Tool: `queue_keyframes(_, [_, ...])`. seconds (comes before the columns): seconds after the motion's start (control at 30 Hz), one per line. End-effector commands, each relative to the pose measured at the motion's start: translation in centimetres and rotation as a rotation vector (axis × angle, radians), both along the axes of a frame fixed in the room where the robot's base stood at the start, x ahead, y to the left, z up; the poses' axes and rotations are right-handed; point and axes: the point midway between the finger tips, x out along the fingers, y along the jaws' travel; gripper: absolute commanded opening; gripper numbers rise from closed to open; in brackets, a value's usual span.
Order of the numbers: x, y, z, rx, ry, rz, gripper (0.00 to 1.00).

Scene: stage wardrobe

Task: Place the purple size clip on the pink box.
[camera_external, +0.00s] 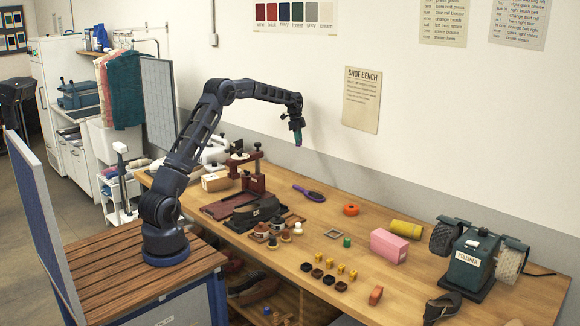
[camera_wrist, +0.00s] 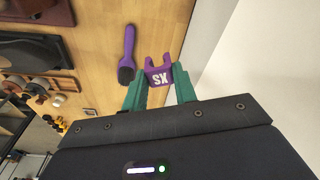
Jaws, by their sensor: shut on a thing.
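My gripper (camera_external: 297,128) is raised in the air above the back of the bench, pointing down. In the wrist view its green fingers (camera_wrist: 159,80) are shut on the purple size clip (camera_wrist: 158,72), a U-shaped piece with white letters that look like XS. The clip is too small to make out clearly in the external view. The pink box (camera_external: 389,246) stands on the wooden bench to the right of and below my gripper, well apart from it. The box is not in the wrist view, and its top looks bare.
A purple-handled brush (camera_external: 309,193) lies on the bench (camera_external: 330,215). Near the pink box are a yellow roll (camera_external: 406,229), an orange ring (camera_external: 351,209), a green-topped piece (camera_external: 347,241) and a square frame (camera_external: 333,233). A polishing machine (camera_external: 472,262) stands at the right.

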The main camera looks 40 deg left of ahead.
Motion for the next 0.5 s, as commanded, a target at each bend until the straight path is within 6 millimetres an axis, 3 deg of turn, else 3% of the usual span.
queue_keyframes(0.03, [0.3, -2.5, 0.2, 0.000, 0.000, -0.016, 0.07])
queue_keyframes(0.27, [0.8, -12.6, 1.2, 0.003, 0.000, -0.065, 0.07])
queue_keyframes(0.5, [0.0, -23.1, 2.1, 0.004, 0.000, -0.116, 0.07])
